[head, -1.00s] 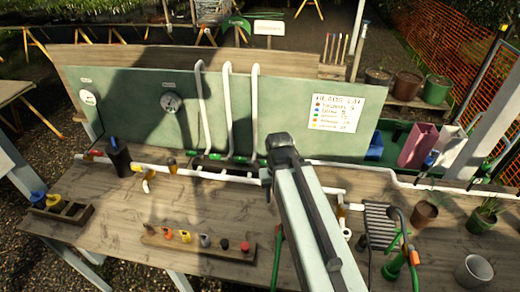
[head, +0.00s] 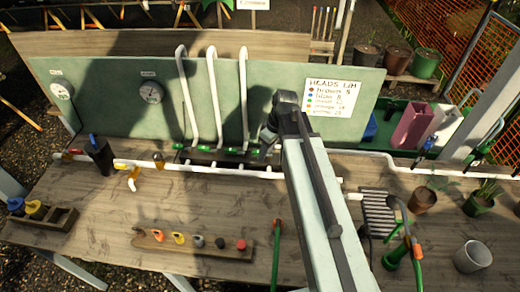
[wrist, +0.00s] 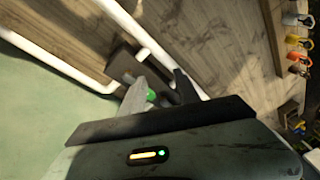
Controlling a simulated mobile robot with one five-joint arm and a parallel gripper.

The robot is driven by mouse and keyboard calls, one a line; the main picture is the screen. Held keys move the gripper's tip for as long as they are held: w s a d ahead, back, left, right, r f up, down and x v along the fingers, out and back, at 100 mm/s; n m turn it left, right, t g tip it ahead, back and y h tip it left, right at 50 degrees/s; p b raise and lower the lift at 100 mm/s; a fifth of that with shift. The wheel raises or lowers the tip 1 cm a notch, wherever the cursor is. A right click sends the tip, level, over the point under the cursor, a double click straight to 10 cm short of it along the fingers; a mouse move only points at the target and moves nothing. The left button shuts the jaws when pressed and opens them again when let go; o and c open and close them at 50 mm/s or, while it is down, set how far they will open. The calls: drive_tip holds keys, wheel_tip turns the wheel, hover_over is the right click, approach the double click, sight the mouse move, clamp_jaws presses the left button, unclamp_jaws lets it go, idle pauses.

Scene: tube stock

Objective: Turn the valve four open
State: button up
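A row of green-handled valves (head: 180,147) sits low on the white pipes in front of the green board; no valve number is readable. My gripper (head: 267,140) is at the right end of this row, by the foot of the rightmost upright pipe. In the wrist view my gripper (wrist: 163,88) has its two fingers apart, with a green valve handle (wrist: 151,96) showing between or just behind them. The handle is partly hidden by the fingers, and contact cannot be told. A dark block (wrist: 122,66) lies just beyond the fingertips.
White pipes run along the back of the bench (head: 110,225). A yellow valve (head: 132,178) and a dark cup (head: 99,153) are at the left. A rack of coloured heads (head: 195,244) lies in front. A grey grate (head: 378,213) and pots stand at the right.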

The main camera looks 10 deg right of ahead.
drive_tip(key=w+d+r+n+y, duration=0.1)
drive_tip(key=w+d+n+y, duration=0.1)
drive_tip(key=w+n, duration=0.4)
drive_tip(key=shift+t, duration=0.4)
drive_tip(key=b+x, duration=0.7)
drive_tip(key=shift+a+f, duration=0.15)
drive_tip(key=shift+f, duration=0.2)
drive_tip(key=shift+r, duration=0.1)
clamp_jaws()
drive_tip(key=shift+s, duration=0.15)
